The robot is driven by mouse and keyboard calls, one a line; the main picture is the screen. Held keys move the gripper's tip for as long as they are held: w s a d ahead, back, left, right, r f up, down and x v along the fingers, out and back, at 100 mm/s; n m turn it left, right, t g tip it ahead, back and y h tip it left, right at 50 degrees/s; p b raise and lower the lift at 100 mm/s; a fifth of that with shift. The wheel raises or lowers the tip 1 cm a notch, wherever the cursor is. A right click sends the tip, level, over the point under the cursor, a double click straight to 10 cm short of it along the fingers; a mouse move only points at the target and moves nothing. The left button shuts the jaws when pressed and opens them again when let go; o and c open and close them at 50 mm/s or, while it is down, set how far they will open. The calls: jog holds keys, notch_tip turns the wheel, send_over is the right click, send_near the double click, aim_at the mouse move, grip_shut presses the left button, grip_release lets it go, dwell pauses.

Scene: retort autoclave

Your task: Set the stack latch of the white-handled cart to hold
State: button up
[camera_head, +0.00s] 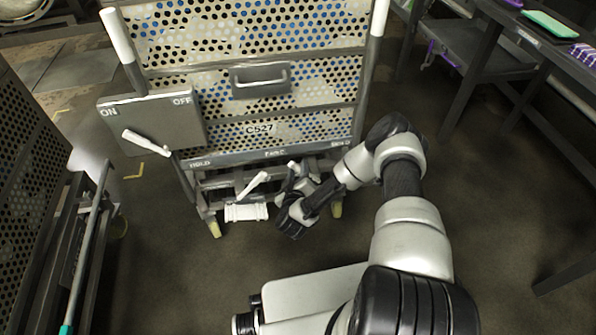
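The white-handled cart (270,75) stands ahead, a perforated metal stack marked C527 with upright white grips at both front corners. Along its lower front bar (260,157) are small labels; the left one seems to read HOLD, the others are too small to read surely. Below the bar a short white-gripped lever (253,184) tilts up to the right; I cannot tell surely whether it is the stack latch or which label it matches. My gripper (292,222) is low in front of the cart, just right of that lever. Its fingers are too dark and small to read.
A grey ON/OFF plate (150,120) with a white-gripped lever (147,142) is at the cart's left. Another perforated cart (30,170) with a teal-ended bar stands left. A dark table (490,60) is at right. Floor between my arm and the table is clear.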

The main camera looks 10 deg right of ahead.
jog(key=shift+w+d+f, duration=0.15)
jog(key=shift+w+f, duration=0.05)
jog(key=shift+w, duration=0.45)
grip_shut()
jog(key=shift+r, duration=0.1)
